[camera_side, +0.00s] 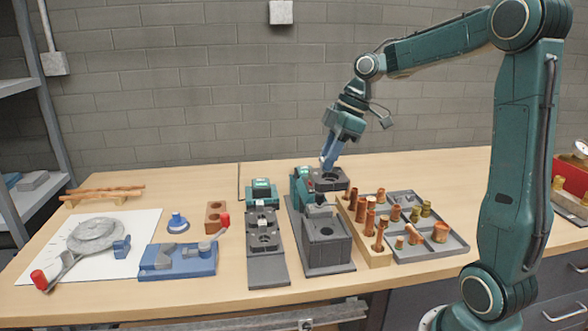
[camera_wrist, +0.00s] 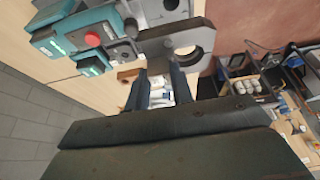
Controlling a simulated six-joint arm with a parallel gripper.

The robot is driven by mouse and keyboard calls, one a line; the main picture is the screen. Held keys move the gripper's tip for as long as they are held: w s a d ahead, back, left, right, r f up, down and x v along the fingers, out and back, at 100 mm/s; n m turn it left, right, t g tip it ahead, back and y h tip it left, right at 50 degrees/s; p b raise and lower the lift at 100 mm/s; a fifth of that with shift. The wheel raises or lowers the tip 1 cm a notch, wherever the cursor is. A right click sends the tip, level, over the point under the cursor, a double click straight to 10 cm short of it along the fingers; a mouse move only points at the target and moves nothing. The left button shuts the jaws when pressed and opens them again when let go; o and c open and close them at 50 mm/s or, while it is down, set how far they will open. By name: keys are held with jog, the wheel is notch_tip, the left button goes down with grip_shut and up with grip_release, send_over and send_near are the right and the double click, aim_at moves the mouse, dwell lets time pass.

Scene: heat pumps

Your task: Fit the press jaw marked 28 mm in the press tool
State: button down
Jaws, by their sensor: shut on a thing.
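My gripper (camera_side: 327,164) is shut on a dark grey press jaw (camera_side: 331,181), held up at the back of the bench. In the wrist view the fingers (camera_wrist: 162,92) grip the edge of this jaw (camera_wrist: 152,47), a flat plate with a round opening. No size mark is readable on it. The teal press tool (camera_side: 302,188) stands just left of the held jaw, behind a dark grey block with a round recess (camera_side: 326,249). In the wrist view a teal body with a red button (camera_wrist: 92,39) is beside the jaw; I cannot tell whether they touch.
Left of the tool is a grey rack with jaws (camera_side: 264,235) and a teal unit (camera_side: 261,192) behind it. Right are a wooden block of copper fittings (camera_side: 376,258) and a grey tray (camera_side: 455,245). A blue fixture (camera_side: 180,262) and a white sheet (camera_side: 75,245) lie left.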

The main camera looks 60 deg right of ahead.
jog(key=shift+f, duration=0.1)
dwell(0.3)
jog(key=shift+f, duration=4.35)
jog(key=shift+f, duration=1.75)
jog(key=c, duration=1.1)
grip_release()
jog(key=shift+d, duration=0.1)
